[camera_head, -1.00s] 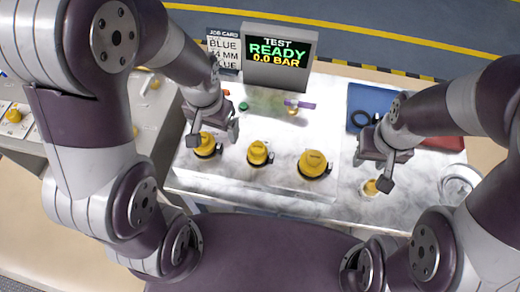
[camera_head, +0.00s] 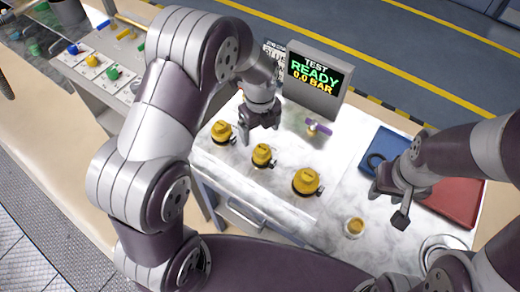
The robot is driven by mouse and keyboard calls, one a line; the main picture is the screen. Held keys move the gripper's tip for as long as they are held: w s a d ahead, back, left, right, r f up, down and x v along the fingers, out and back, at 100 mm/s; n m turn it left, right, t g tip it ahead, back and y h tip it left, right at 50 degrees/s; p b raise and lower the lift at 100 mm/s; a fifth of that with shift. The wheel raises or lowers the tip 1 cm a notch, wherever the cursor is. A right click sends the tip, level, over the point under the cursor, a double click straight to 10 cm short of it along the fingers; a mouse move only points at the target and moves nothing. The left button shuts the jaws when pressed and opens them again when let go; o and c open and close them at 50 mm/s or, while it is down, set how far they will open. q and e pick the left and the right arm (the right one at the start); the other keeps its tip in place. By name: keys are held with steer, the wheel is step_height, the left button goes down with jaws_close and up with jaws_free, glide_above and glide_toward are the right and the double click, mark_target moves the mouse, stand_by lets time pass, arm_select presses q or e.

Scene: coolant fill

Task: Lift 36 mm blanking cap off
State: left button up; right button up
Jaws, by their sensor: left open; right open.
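Three yellow caps sit upright on dark-ringed ports in a row on the white bench: a left cap (camera_head: 222,131), a middle cap (camera_head: 263,156) and a larger right cap (camera_head: 306,181). Their size markings are too small to read, so I cannot tell which is 36 mm. My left gripper (camera_head: 260,131) is open and empty, just behind and above the row, between the left and middle caps. My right gripper (camera_head: 388,202) is open and empty above the bench, right of the row. A small yellow piece (camera_head: 354,226) stands on the bench in front of it.
A test display (camera_head: 314,76) reads READY, 0.0 BAR. The job card (camera_head: 273,58) is partly hidden by my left arm. A purple-handled valve (camera_head: 319,127) stands behind the caps. A blue tray (camera_head: 385,147) and red tray (camera_head: 452,202) lie right. A round white dish (camera_head: 441,245) is front right.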

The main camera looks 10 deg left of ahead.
mark_target(262, 148)
arm_select(q)
steer(key=f, duration=0.1)
steer(key=d+f, duration=0.1)
steer(key=f+p, duration=0.1)
steer(key=shift+s+d+f, duration=0.1)
steer(key=shift+s+d, duration=0.05)
steer(key=shift+s, duration=0.2)
steer(key=f, duration=0.1)
steer(key=f+p, duration=0.1)
steer(key=f, duration=0.2)
steer(key=shift+a+f+p, duration=0.2)
steer(key=shift+a+p, duration=0.1)
steer(key=shift+f, duration=0.2)
steer(key=shift+d, duration=0.15)
steer(key=shift+c, duration=0.7)
steer(key=shift+r, duration=0.1)
steer(key=c, duration=1)
arm_select(e)
steer(key=r, duration=0.1)
steer(key=d+r, duration=0.1)
steer(key=r, duration=0.1)
steer(key=shift+s, duration=0.2)
